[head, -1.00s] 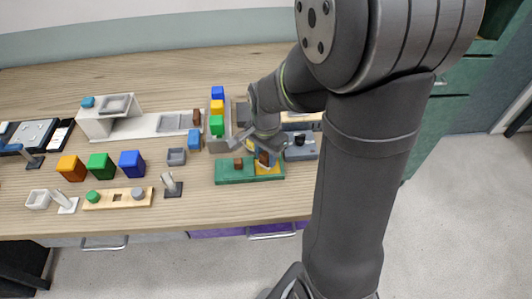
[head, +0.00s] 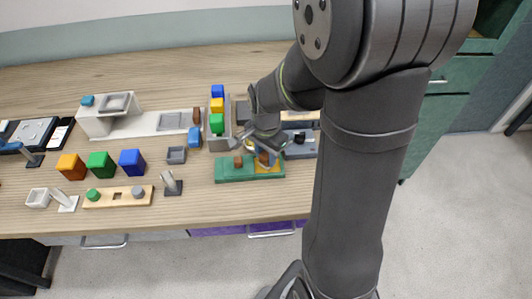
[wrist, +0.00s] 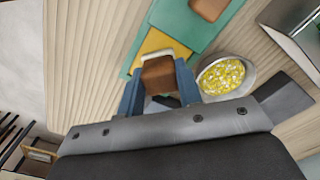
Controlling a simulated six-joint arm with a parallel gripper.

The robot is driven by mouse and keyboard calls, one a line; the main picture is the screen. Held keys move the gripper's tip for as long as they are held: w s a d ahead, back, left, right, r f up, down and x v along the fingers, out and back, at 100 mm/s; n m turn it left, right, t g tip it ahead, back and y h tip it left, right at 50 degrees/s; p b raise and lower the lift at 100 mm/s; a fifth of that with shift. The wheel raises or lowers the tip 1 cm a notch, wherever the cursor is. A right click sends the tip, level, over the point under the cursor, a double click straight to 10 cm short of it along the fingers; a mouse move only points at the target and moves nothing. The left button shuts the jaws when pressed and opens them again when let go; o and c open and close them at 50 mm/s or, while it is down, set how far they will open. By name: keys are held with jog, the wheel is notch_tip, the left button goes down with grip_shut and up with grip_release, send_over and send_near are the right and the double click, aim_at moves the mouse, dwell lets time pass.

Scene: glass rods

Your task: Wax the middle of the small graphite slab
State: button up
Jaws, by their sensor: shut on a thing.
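My gripper (wrist: 160,98) is shut on a brown block (wrist: 160,76) with a pale cream edge, its blue-grey fingers on either side. The block is over the yellow patch (wrist: 154,42) of the green board (wrist: 181,18). I cannot tell whether it touches the patch. Another brown block (wrist: 208,8) sits on the green part of the board; it also shows in the head view (head: 238,161). The green board (head: 232,174) is near the table's front edge, with my gripper (head: 265,155) above its right end. I cannot tell which thing is the small graphite slab.
A bowl of yellow and white bits (wrist: 222,77) stands close to the right finger. A grey block (head: 300,149) stands right of the board. A grey rack with coloured cubes (head: 217,124) stands behind it. A wooden pegboard (head: 118,197) lies left.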

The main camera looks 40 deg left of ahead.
aim_at(267, 154)
jog(key=shift+f, duration=0.3)
dwell(0.9)
jog(key=shift+r, duration=3.55)
jog(key=shift+w, duration=0.1)
jog(key=w+d+f+m, duration=0.1)
jog(key=w+d+f, duration=0.1)
jog(key=w+d, duration=0.6)
jog(key=w+d+f+m, duration=0.15)
jog(key=w+d, duration=0.25)
jog(key=d, duration=0.8)
jog(key=w+d+f, duration=0.2)
jog(key=w+d, duration=0.4)
jog(key=d, duration=0.5)
jog(key=w+d+f+n, duration=0.2)
jog(key=w+d+f, duration=0.6)
jog(key=f, duration=0.3)
jog(key=a+f, duration=0.1)
jog(key=a, duration=0.5)
jog(key=shift+f, duration=0.25)
